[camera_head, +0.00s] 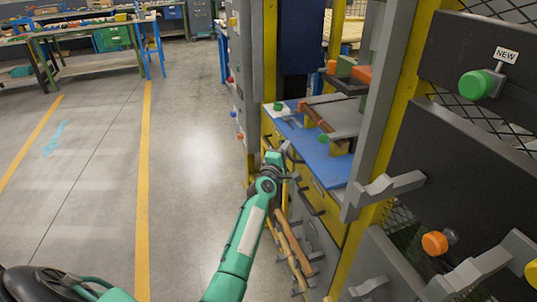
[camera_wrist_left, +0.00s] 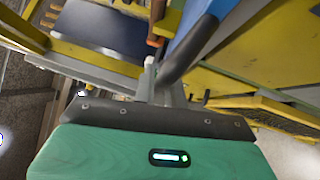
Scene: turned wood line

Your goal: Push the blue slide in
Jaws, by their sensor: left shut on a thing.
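The blue slide (camera_head: 322,164) is a flat blue panel at the top of the yellow cabinet, to the right of my left arm in the head view. The exact contact is small and partly hidden. My right gripper is not in view.
Coloured blocks and wood pieces (camera_head: 335,110) lie on or above the panel. A yellow post (camera_head: 395,120) and dark boards with green (camera_head: 475,85) and orange (camera_head: 434,243) knobs stand right. Wooden handles (camera_head: 292,245) hang below. The floor (camera_head: 190,150) at left is clear.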

